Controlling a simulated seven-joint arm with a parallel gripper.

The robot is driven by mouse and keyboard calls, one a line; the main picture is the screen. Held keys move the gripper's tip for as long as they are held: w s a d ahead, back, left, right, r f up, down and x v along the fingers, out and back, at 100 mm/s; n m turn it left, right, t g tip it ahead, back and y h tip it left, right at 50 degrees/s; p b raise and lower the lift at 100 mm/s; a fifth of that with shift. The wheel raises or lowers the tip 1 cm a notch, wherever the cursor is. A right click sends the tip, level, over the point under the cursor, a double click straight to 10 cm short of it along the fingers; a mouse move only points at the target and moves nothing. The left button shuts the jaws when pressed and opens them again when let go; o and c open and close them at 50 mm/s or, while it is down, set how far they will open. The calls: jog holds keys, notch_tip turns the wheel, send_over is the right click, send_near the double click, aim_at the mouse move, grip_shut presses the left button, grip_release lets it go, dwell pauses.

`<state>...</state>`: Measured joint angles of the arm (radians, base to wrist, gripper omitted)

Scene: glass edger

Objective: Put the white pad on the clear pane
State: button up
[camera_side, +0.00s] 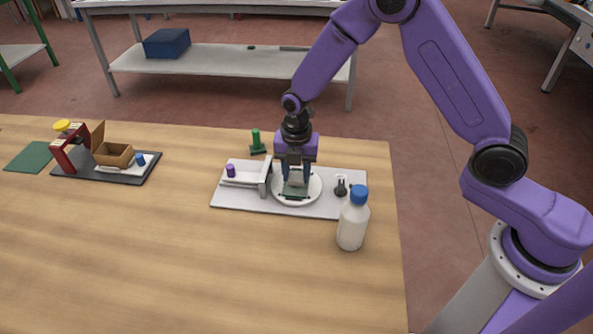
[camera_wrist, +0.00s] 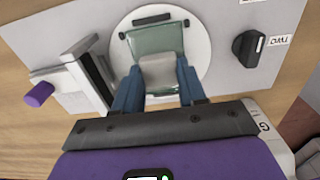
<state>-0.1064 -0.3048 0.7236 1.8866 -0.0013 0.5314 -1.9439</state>
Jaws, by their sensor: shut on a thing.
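My gripper (camera_wrist: 158,86) points down over the round white disc (camera_side: 314,194), with its blue fingers on either side of the white pad (camera_wrist: 158,70). It is shut on the pad. The clear pane (camera_wrist: 153,40), greenish and see-through with a darker edge, lies on the disc, which also shows in the wrist view (camera_wrist: 203,45). In the side view the pane (camera_side: 296,194) is partly hidden behind the pad and fingers. The pad overlaps the near part of the pane in the wrist view. I cannot tell whether the pad touches it.
The disc sits on a light base plate (camera_side: 230,204) with an upright fence (camera_side: 265,178), a purple knob (camera_side: 230,170) and a black dial (camera_side: 341,187). A blue-capped bottle (camera_side: 353,222) stands at the front right. A green post (camera_side: 257,143) is behind; a small box (camera_side: 113,154) stands left.

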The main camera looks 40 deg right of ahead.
aim_at(296, 176)
jog(key=shift+f, duration=0.15)
jog(key=o, duration=1)
notch_tip(296, 176, up, 12)
jog(key=s+d+r+m, duration=0.1)
jog(key=s+d+m, duration=0.2)
jog(key=s, duration=0.7)
jog(key=s+d+r+m, duration=0.2)
jog(key=s+d+m, duration=0.2)
jog(key=s, duration=0.6)
jog(key=s+d+r+m, duration=0.2)
jog(key=s+d+m, duration=0.2)
jog(key=s+m, duration=0.3)
jog(key=s, duration=0.4)
